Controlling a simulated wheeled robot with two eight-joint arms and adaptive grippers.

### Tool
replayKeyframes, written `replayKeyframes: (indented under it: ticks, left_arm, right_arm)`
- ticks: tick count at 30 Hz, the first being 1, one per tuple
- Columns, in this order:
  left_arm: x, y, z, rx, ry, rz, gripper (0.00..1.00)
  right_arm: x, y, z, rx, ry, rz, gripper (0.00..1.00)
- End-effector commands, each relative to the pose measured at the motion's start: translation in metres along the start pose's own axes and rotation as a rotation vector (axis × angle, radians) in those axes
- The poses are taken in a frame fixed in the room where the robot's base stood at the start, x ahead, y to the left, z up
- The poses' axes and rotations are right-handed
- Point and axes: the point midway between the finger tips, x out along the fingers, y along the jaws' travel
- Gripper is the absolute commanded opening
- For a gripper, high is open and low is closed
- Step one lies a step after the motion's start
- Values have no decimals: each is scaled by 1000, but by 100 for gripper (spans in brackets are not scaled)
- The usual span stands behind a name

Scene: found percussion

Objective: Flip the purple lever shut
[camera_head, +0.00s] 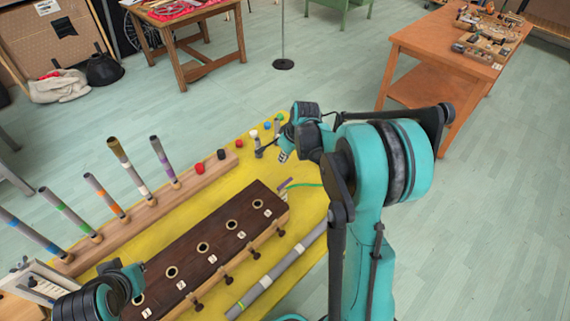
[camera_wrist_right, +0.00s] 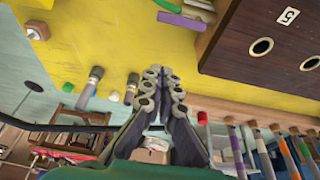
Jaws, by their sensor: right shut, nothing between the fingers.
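The purple lever (camera_head: 285,184) is a short purple bar at the right end of the dark brown box (camera_head: 190,247) with numbered holes. In the right wrist view the purple bar (camera_wrist_right: 182,21) lies near the top, above the fingertips in the picture and apart from them. My right gripper (camera_head: 283,156) is shut and empty above the yellow tabletop, a little beyond the lever. Its fingertips (camera_wrist_right: 164,82) are together in the wrist view. My left arm shows at the lower left; its gripper (camera_head: 128,281) is partly visible, and its fingers are unclear.
Several upright banded tubes (camera_head: 127,165) stand in a wooden rail on the yellow table (camera_head: 232,170). Small coloured caps (camera_head: 239,144) lie near the rail's end. A long grey tube (camera_head: 275,272) lies in front of the box. An orange table (camera_head: 425,42) stands behind.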

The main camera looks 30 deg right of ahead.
Motion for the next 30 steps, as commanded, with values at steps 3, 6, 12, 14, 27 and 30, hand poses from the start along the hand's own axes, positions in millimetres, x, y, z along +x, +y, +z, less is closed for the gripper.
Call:
replayKeyframes:
  ticks: [3, 6, 12, 14, 27, 30]
  left_arm:
    - [9, 0, 7, 0, 0, 0, 0]
    - [16, 0, 11, 0, 0, 0, 0]
    - [27, 0, 19, 0, 0, 0, 0]
    - [28, 0, 20, 0, 0, 0, 0]
    - [32, 0, 23, 0, 0, 0, 0]
    - [32, 0, 23, 0, 0, 0, 0]
  right_arm:
    - [27, 0, 1, -2, 0, 0, 0]
    - [50, 0, 1, -2, 0, 0, 0]
    - [91, 0, 1, -1, 0, 1, 0]
    - [82, 0, 14, 3, 0, 1, 0]
    - [70, 0, 38, 0, 0, 0, 0]
    - [70, 0, 38, 0, 0, 0, 0]
